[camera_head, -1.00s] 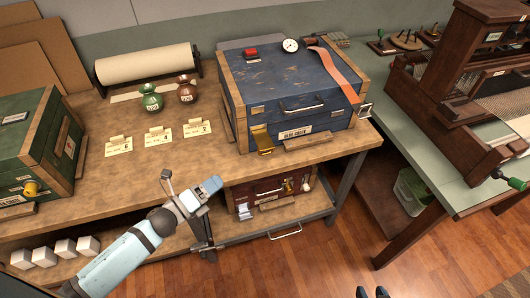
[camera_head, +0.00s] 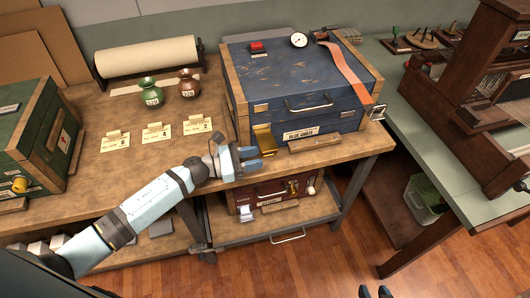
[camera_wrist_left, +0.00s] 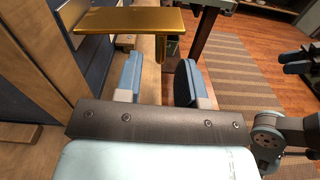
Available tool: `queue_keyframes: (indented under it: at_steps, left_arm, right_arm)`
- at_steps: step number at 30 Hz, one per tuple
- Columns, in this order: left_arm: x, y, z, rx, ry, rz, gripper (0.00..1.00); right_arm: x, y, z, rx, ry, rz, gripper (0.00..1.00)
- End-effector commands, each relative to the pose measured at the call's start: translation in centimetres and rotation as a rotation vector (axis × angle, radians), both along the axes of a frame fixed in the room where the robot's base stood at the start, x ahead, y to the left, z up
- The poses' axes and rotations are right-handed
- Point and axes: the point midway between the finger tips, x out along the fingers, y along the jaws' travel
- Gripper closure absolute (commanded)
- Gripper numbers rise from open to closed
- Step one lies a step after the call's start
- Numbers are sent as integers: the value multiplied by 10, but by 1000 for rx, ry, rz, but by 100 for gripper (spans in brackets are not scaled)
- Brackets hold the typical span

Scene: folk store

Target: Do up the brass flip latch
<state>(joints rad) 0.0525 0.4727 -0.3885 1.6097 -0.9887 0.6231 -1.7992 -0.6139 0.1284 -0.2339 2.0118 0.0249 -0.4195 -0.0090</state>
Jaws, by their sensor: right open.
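The brass flip latch (camera_head: 263,139) is on the front of the blue crate (camera_head: 300,88), near its left end. In the left wrist view the latch plate (camera_wrist_left: 138,20) juts out from the crate's side, with a bent lip at its outer end. My left gripper (camera_head: 250,159) is just below and in front of the latch. Its two blue fingers (camera_wrist_left: 158,82) are apart, with nothing clearly held; whether they touch the latch I cannot tell. Two dark fingertips of my right gripper (camera_head: 374,292) show apart at the bottom edge, far from the crate; the rest is hidden.
A dark red crate (camera_head: 275,190) stands on the shelf below the bench. An orange strap (camera_head: 345,64) lies over the blue crate's lid, its buckle (camera_head: 377,113) hanging at the right. Tags (camera_head: 156,133) and two small vases (camera_head: 151,91) stand left. Floor in front is clear.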

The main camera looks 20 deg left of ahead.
Motion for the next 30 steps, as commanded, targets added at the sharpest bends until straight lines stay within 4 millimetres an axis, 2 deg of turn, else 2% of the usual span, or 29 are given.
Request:
queue_keyframes:
  at_steps: [3, 7, 18, 23, 30]
  left_arm:
    - [10, -16, 2, -1, -1, 0, 64]
    - [17, -25, 1, -1, 0, -1, 64]
    - [19, -29, -1, 0, 2, 0, 64]
    - [19, -29, -1, 0, 2, 0, 100]
    - [18, -30, 0, -1, 4, -1, 100]
  right_arm:
    - [1, -2, 4, -5, -4, 2, 57]
    - [1, -2, 6, -7, -8, 2, 57]
    - [2, -1, 7, -6, -12, 4, 57]
    - [2, -1, 7, -5, -12, 5, 57]
    - [2, 0, 8, -5, -13, 5, 57]
